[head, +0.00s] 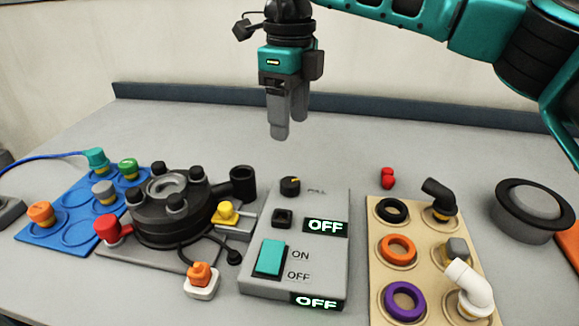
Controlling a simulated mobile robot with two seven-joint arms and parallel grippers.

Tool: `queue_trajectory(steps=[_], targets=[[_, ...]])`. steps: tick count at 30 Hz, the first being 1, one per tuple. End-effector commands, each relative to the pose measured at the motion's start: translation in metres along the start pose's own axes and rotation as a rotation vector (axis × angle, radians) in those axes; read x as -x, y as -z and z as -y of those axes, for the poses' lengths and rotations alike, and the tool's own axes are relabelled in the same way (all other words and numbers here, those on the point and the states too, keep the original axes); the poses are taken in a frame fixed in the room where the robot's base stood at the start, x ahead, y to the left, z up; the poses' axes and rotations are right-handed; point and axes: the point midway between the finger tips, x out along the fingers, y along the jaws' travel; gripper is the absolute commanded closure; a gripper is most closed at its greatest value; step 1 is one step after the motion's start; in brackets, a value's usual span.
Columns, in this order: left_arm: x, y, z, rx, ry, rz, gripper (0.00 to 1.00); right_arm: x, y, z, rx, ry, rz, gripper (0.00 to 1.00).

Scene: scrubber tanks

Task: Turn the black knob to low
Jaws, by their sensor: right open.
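The black knob (290,186) sits at the top left of the grey control box (325,262) and has a yellow pointer mark. Faint lettering beside it is too small to read. Two displays on the box, an upper one (325,227) and a lower one (316,301), both read OFF. My right gripper (288,128) points down in the air above and behind the box, empty and apart from the knob. It is open, though its fingers overlap in this view. My left gripper is not in view.
A black pump-like housing (172,207) stands left of the box, with a blue tray (72,205) of fittings beyond it. A beige board (419,285) with rings and elbows lies right. A small red part (387,178) and a black round canister (533,212) stand nearby.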

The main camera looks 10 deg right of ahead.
Motion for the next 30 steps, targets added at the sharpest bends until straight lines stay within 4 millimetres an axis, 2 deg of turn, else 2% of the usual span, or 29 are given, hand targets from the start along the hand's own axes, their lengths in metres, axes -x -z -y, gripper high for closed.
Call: queue_trajectory(steps=[9, 15, 21, 30], targets=[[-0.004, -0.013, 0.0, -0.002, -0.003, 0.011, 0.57, -0.066, 0.001, 0.0, 0.0, -0.003, -0.003, 0.37], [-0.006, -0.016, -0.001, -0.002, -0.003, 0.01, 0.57, -0.1, 0.0, -0.001, -0.001, -0.002, -0.001, 0.37], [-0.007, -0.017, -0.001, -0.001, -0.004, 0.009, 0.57, -0.117, 0.0, 0.0, -0.001, -0.001, 0.0, 0.37], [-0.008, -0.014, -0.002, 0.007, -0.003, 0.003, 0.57, -0.12, 0.0, 0.0, -0.001, -0.001, 0.001, 0.37]])
